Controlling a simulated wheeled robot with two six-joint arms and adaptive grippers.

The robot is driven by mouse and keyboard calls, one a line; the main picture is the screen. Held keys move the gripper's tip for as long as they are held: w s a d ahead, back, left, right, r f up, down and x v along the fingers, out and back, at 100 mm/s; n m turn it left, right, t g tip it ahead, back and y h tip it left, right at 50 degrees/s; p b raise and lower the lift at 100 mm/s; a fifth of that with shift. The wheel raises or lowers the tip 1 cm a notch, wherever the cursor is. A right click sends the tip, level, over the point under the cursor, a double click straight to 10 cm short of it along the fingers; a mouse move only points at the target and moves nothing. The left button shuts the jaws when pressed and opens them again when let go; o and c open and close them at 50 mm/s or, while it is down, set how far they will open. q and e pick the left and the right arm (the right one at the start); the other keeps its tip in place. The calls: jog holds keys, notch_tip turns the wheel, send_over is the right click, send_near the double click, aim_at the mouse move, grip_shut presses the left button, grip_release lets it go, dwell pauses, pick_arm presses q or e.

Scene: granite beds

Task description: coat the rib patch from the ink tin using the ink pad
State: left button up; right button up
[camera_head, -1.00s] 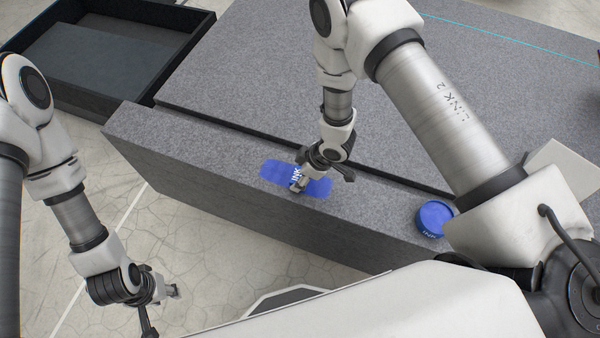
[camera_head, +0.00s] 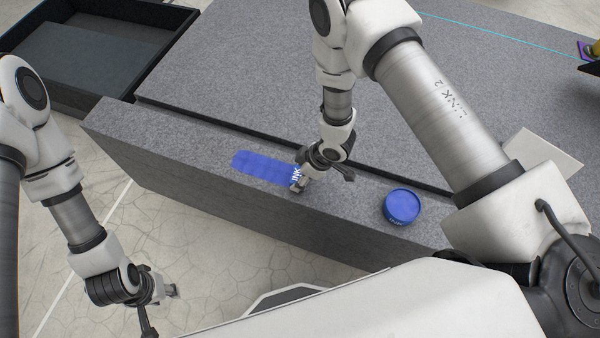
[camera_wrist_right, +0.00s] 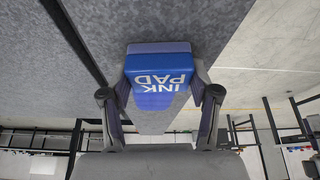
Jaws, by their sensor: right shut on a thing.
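The rib patch (camera_head: 262,167) is a blue strip on top of the grey granite rib, darker in places. My right gripper (camera_head: 299,186) is at the strip's right end, shut on the blue ink pad (camera_head: 296,174). In the right wrist view the ink pad (camera_wrist_right: 160,75) sits between the fingers of the right gripper (camera_wrist_right: 160,100), its lettering facing the camera. I cannot tell whether the pad touches the surface. The round blue ink tin (camera_head: 402,206) stands on the rib to the right. My left gripper (camera_head: 163,308) is empty and open, low over the floor at left.
The granite rib (camera_head: 180,145) runs along the front of a larger grey bed (camera_head: 240,80), with a dark groove between. A black open tray (camera_head: 95,45) is at the upper left. A pale plate (camera_head: 543,150) lies at the right. Cracked pale floor (camera_head: 75,180) is at left.

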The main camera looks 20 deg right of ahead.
notch_tip(320, 180, up, 4)
jog(key=shift+f+p, duration=0.2)
jog(key=shift+p, duration=1)
jog(key=shift+a+r+p, duration=0.1)
jog(key=shift+r+p, duration=0.2)
jog(key=shift+r, duration=0.05)
notch_tip(320, 180, up, 2)
jog(key=shift+r+p, duration=0.1)
jog(key=shift+p, duration=0.85)
jog(key=shift+r+p, duration=0.6)
jog(key=shift+r, duration=0.2)
